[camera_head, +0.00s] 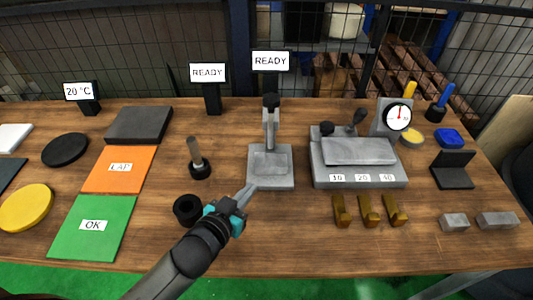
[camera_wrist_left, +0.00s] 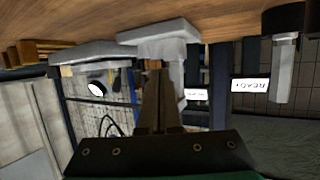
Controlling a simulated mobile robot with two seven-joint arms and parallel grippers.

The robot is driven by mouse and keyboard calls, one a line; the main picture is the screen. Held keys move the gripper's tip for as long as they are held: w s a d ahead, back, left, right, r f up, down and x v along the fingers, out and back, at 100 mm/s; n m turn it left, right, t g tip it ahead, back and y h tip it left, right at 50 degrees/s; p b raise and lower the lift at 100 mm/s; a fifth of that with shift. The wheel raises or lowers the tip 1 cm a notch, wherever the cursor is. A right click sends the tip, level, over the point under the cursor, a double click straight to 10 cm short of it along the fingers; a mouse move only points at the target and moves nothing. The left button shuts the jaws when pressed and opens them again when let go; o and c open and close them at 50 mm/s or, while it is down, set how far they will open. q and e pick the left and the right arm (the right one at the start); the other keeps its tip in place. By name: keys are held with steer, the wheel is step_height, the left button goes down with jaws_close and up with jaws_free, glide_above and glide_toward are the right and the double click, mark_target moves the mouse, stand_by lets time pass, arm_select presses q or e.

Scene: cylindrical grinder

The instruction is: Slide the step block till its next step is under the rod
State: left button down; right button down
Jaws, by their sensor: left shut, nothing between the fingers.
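My left gripper (camera_head: 250,190) is shut and empty, its tips at the near-left corner of the grey stand's base (camera_head: 283,181). I cannot tell whether they touch. In the left wrist view, which is upside down, the shut fingers (camera_wrist_left: 155,85) point toward that base (camera_wrist_left: 155,47). The stand carries an upright grey post (camera_head: 270,130) with a black knob. Right of it lies a grey block (camera_head: 360,152) labelled 10, 20 and 40 along its front. Its steps are not clear, and I cannot tell which part is the rod. My right gripper is not in view.
A black ring (camera_head: 187,209) lies left of my gripper. A short rod in a black base (camera_head: 199,165) stands behind it. Three brass pieces (camera_head: 368,210) lie front right, and a dial gauge (camera_head: 398,117) stands behind.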

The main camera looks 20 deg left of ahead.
mark_target(273, 158)
arm_select(q)
steer(key=shift+w+d, duration=0.1)
steer(key=shift+w, duration=0.4)
steer(key=w, duration=0.3)
steer(key=w+d, duration=0.1)
steer(key=w, duration=0.3)
steer(key=w+b, duration=0.1)
steer(key=w, duration=0.2)
steer(key=shift+w+d, duration=0.3)
steer(key=shift+s+f+b, duration=0.15)
steer(key=shift+f+b, duration=0.35)
steer(key=shift+f, duration=0.35)
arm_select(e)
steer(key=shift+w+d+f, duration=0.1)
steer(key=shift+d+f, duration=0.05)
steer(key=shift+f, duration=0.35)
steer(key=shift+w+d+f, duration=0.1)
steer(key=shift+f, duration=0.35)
arm_select(q)
steer(key=shift+f, duration=0.1)
steer(key=shift+s, duration=0.15)
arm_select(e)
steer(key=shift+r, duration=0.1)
